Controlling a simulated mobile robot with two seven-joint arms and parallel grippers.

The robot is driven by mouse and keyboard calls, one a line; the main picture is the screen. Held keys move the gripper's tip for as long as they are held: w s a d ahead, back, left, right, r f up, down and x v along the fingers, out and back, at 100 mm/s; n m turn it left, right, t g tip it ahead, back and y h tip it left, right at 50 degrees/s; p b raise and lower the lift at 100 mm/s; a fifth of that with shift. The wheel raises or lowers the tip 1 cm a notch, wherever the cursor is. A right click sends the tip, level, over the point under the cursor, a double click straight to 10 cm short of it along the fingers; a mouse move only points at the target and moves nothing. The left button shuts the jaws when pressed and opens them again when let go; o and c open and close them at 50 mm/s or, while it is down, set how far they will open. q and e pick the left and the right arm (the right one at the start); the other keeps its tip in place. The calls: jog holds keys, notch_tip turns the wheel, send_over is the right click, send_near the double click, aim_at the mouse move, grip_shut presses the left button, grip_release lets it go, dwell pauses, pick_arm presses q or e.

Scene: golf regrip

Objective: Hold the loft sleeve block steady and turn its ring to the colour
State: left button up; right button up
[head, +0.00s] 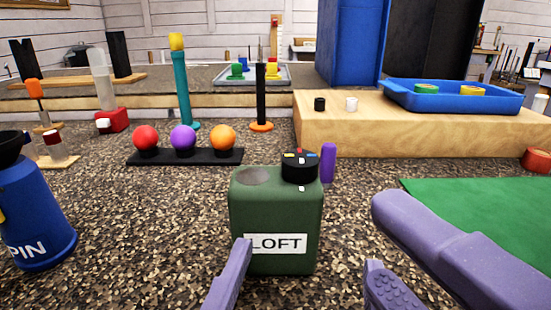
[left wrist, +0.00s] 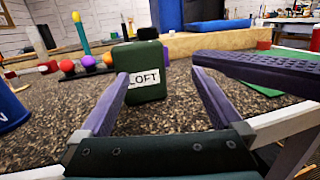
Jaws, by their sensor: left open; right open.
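The green loft sleeve block (head: 242,212), labelled LOFT, stands upright on the speckled surface and also shows in the left wrist view (left wrist: 150,94). Its black ring (head: 299,171) is on top at the right, with yellow, red and blue marks. A small white mark is on the block under the ring. A dull grey disc (head: 253,176) is on top at the left. My left gripper (head: 310,252) is open and empty at the block's front, its fingers also in the left wrist view (left wrist: 160,72). My right gripper (head: 385,208) is open, right of the block; one finger clearly shows.
A blue PIN container (head: 38,215) stands left. Behind are a black strip with red, purple and orange balls (head: 184,138), a wooden platform (head: 420,132) and a blue tray (head: 455,102). A short purple upright shape (head: 328,162) is beside the block. A green mat (head: 490,215) lies right.

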aim_at(275, 198)
pick_arm(q)
jog(key=shift+w+a+r+n+y, duration=0.15)
jog(key=shift+a+n+y, duration=0.15)
jog(key=shift+n+y, duration=0.45)
jog(key=shift+a+f+n+y, duration=0.25)
jog(key=shift+a+n+y, duration=0.2)
jog(key=shift+y, duration=0.6)
jog(key=shift+w+g, duration=0.2)
jog(key=shift+g, duration=0.1)
jog(key=w, duration=0.9)
jog(key=shift+w+a, duration=0.1)
jog(key=shift+w, duration=0.2)
jog(key=shift+c, duration=0.2)
jog(key=c, duration=1.1)
jog(key=shift+c, duration=0.2)
